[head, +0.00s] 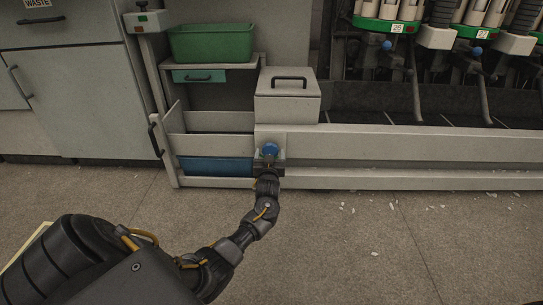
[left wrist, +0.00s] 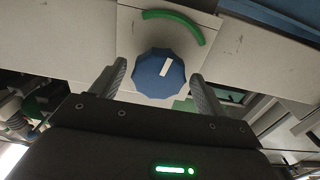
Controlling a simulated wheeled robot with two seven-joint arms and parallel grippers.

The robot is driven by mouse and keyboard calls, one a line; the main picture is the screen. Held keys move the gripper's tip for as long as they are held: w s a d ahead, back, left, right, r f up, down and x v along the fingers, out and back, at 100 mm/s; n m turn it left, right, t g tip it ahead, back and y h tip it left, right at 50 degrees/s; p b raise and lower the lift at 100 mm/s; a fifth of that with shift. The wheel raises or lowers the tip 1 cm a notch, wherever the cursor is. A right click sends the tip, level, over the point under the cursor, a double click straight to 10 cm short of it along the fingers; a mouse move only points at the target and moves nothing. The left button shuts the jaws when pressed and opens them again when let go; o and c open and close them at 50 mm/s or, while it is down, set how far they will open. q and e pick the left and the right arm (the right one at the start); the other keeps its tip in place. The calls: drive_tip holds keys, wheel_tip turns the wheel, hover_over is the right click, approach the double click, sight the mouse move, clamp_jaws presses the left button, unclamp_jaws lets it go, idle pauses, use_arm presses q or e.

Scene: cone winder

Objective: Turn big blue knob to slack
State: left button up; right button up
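The big blue knob (head: 270,149) sits on a pale plate at the front of the winder, low and near the middle of the head view. In the left wrist view the blue knob (left wrist: 160,72) is many-sided with a white mark pointing to its upper right, towards a green arc (left wrist: 175,25) on the plate. My left gripper (head: 268,163) is at the knob. In the left wrist view its two fingers (left wrist: 158,82) are apart, one on each side of the knob, with no clear contact visible. My right gripper is in neither view.
A pale box with a handle (head: 287,97) stands above the knob. A green bin (head: 211,42) sits on the shelf to the left, with a blue bin (head: 215,167) below. A pale rail (head: 400,145) runs right. The floor (head: 380,240) has scattered white scraps.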

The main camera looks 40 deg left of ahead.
use_arm(q)
drive_tip(key=c, duration=0.8)
drive_tip(key=shift+n, duration=0.3)
